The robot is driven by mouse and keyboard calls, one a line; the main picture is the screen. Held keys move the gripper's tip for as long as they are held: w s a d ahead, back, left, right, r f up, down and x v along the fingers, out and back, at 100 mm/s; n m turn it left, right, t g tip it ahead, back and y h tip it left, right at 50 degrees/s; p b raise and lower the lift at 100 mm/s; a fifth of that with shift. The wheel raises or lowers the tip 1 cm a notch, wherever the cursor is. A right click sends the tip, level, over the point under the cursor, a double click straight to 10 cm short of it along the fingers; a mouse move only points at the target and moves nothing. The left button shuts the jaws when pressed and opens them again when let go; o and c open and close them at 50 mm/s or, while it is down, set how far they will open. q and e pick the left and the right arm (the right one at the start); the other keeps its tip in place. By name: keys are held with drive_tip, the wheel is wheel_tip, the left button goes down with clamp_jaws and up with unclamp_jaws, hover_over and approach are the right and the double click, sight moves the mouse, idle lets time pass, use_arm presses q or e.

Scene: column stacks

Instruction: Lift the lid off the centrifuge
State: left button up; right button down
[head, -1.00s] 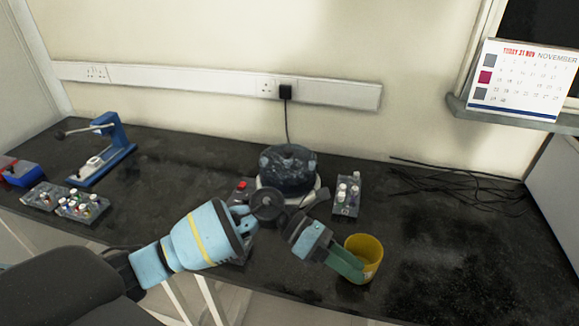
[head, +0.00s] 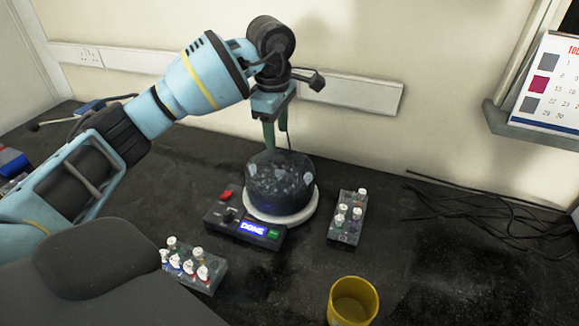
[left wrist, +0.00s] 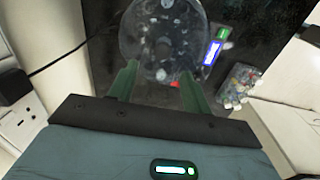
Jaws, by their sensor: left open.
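The centrifuge has a dark translucent domed lid (head: 281,182) seated on a round white base (head: 300,214). In the left wrist view the lid (left wrist: 165,35) shows from above as a clear disc. The control panel (head: 228,226) in front has a lit blue display reading "DONE". My left gripper (head: 276,138) points down over the lid, fingers open and empty. In the left wrist view its two green fingers (left wrist: 158,80) reach toward the lid's near edge, apart from each other. I cannot tell whether they touch it. My right gripper is not in view.
A vial rack (head: 346,220) stands right of the centrifuge, another (head: 192,264) front left. A yellow cup (head: 353,302) is at the front. Black cables (head: 480,200) lie at the right. The wall with its white trunking (head: 350,93) is close behind.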

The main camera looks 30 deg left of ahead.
sight(279, 158)
use_arm(q)
drive_tip(key=shift+s+f, duration=0.2)
drive_tip(key=shift+f, duration=0.9)
drive_tip(key=shift+w+f, duration=0.1)
drive_tip(key=shift+f, duration=0.35)
drive_tip(key=f, duration=0.4)
drive_tip(key=shift+w+d+f, duration=0.1)
drive_tip(key=shift+w+d, duration=0.05)
drive_tip(key=shift+w, duration=0.1)
drive_tip(key=shift+f, duration=0.3)
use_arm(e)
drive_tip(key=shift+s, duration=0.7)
use_arm(q)
clamp_jaws()
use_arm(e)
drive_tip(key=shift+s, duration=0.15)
